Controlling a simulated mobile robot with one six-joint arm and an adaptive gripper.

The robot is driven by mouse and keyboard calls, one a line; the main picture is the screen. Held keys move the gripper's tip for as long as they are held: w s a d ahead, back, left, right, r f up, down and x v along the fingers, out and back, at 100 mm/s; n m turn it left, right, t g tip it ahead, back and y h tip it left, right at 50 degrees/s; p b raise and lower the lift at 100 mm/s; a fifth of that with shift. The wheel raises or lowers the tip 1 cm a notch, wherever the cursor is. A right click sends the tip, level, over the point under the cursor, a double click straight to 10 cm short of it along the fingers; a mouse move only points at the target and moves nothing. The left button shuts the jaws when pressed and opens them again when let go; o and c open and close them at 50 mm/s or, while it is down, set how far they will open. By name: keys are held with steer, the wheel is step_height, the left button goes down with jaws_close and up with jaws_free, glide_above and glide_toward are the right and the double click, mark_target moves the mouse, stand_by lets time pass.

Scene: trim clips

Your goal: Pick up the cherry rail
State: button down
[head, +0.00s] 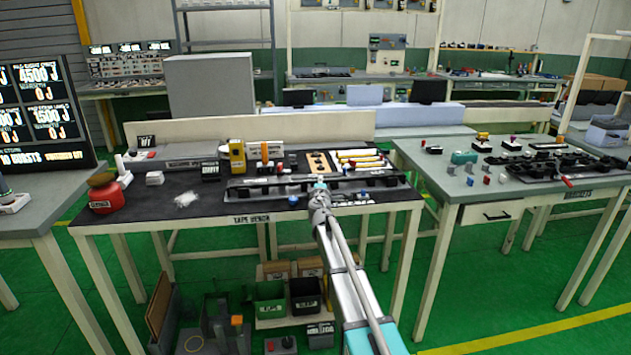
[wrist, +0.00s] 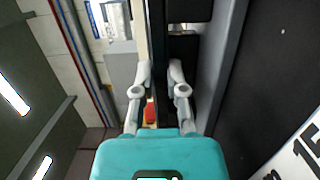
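I cannot pick out the cherry rail with certainty in either view. A small red piece (wrist: 151,112) shows between my fingers in the wrist view, partly hidden by my gripper; I cannot tell what it is. My gripper (wrist: 160,68) has its two grey fingers apart, with a visible gap between the tips. Dark and cream strips show through that gap. In the head view my gripper (head: 319,186) is over the front middle of the dark-topped bench (head: 140,212), at a long dark fixture (head: 262,190). My arm hides part of the fixture.
A red container (head: 104,194) is at the bench's left. The right bench (head: 455,183) carries dark parts and small coloured pieces. The bench's left front is mostly clear.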

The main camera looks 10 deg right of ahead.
steer(key=shift+r, duration=0.1)
stand_by(0.4)
step_height(320, 180, up, 3)
steer(key=p, duration=0.3)
steer(key=s+a+r+p, duration=0.2)
steer(key=s+r+p, duration=0.7)
steer(key=s, duration=0.4)
steer(key=shift+s+a+r+p, duration=0.3)
steer(key=shift+s+r+p, duration=0.1)
steer(key=shift+p, duration=0.1)
